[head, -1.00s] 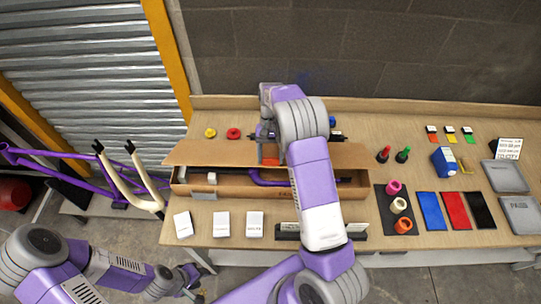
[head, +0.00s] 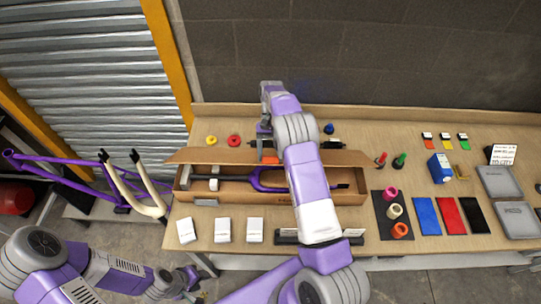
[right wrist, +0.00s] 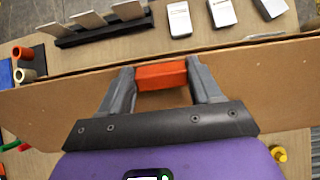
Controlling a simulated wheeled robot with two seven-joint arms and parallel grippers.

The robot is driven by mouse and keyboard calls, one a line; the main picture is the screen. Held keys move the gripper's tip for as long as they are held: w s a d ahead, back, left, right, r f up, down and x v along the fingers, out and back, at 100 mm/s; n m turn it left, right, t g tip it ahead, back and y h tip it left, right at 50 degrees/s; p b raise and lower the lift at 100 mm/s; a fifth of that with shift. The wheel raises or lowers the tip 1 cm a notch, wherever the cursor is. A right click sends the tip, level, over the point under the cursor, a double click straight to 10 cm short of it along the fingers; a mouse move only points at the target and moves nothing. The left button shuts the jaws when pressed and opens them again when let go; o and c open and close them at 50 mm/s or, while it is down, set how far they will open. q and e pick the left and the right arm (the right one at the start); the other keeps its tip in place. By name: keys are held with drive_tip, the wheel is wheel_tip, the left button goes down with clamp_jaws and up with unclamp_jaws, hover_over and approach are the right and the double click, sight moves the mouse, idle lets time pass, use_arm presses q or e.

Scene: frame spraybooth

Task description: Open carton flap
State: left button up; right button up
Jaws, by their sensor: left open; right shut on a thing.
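The long brown carton (head: 228,198) lies on the workbench. Its flap (head: 215,156) is hinged back along the far side, leaving the inside largely visible. A purple fork (head: 262,184) with grey and white parts lies inside. My right gripper (head: 267,150) is shut on the flap's orange tab (head: 270,160). In the right wrist view the orange tab (right wrist: 162,76) sits between the two fingers, with the brown flap (right wrist: 60,105) spreading to both sides. My right arm hides part of the carton's right half. My left gripper (head: 193,283) is open and empty, low at the left, away from the carton.
White boxes (head: 222,230) and a dark rack (head: 290,237) stand in front of the carton. Yellow (head: 211,140) and red (head: 234,141) knobs lie behind it. Spools (head: 394,211) and coloured panels (head: 450,215) lie right. A purple bike frame (head: 75,168) stands left.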

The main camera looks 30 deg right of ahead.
drive_tip(key=shift+w+d+r, duration=0.25)
drive_tip(key=shift+w+r, duration=0.1)
drive_tip(key=shift+w, duration=0.05)
drive_tip(key=o, duration=1.3)
drive_tip(key=s+a+r, duration=0.2)
drive_tip(key=s+r, duration=0.1)
drive_tip(key=s+a+r, duration=0.1)
drive_tip(key=s+r, duration=0.1)
drive_tip(key=shift+s+a+r, duration=0.1)
drive_tip(key=shift+r, duration=0.05)
idle(0.5)
